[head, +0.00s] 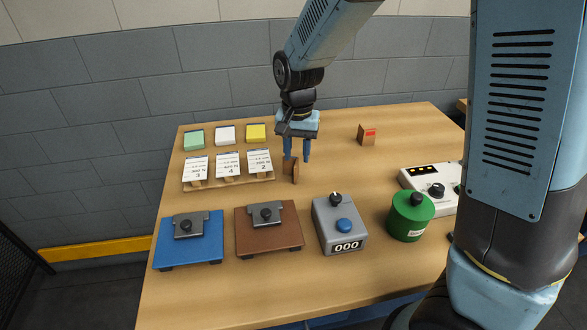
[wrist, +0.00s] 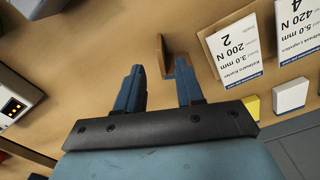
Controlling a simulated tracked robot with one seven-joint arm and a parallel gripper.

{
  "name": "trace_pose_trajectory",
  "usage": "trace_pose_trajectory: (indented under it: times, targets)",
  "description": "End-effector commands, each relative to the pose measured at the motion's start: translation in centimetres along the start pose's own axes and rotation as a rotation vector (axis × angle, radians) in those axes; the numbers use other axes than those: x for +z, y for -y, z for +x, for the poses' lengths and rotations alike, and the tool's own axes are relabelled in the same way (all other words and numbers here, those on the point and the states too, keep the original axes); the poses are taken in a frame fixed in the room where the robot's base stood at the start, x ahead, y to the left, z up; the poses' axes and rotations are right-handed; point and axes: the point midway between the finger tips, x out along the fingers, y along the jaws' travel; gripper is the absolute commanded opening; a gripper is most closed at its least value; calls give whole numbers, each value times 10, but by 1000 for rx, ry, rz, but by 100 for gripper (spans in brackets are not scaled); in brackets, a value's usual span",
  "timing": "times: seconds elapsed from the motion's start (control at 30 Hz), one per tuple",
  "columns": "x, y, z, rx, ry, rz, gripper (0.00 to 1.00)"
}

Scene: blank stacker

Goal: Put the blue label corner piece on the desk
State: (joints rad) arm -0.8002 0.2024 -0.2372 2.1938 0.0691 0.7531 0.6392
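In the wrist view this piece (wrist: 167,56) shows just beyond the gap between my fingertips (wrist: 159,72). My gripper is open and empty, pointing down. The left finger's tip is close to the top of the piece; I cannot tell if they touch. A second wooden corner piece (head: 363,136) with a red label stands farther right on the desk.
A wooden rack with three white cards (head: 229,166) stands left of my gripper, with green, white and yellow blocks (head: 256,131) behind. In front are a blue platform (head: 205,250), a brown platform (head: 285,238), a grey counter box (head: 331,237), a green canister (head: 407,225) and a white control box (head: 417,177).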

Motion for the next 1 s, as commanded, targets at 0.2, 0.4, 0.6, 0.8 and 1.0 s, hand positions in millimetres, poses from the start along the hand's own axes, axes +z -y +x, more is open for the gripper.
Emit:
trace_pose_trajectory:
  times: [0.2,0.4,0.6,0.8,1.0]
  targets:
    - [0,0,13,0,0,1,37]
    - [1,1,37,3,2,0,37]
    - [1,1,59,0,0,1,37]
    - [1,1,64,0,0,2,37]
    - [1,1,64,-1,-1,2,30]
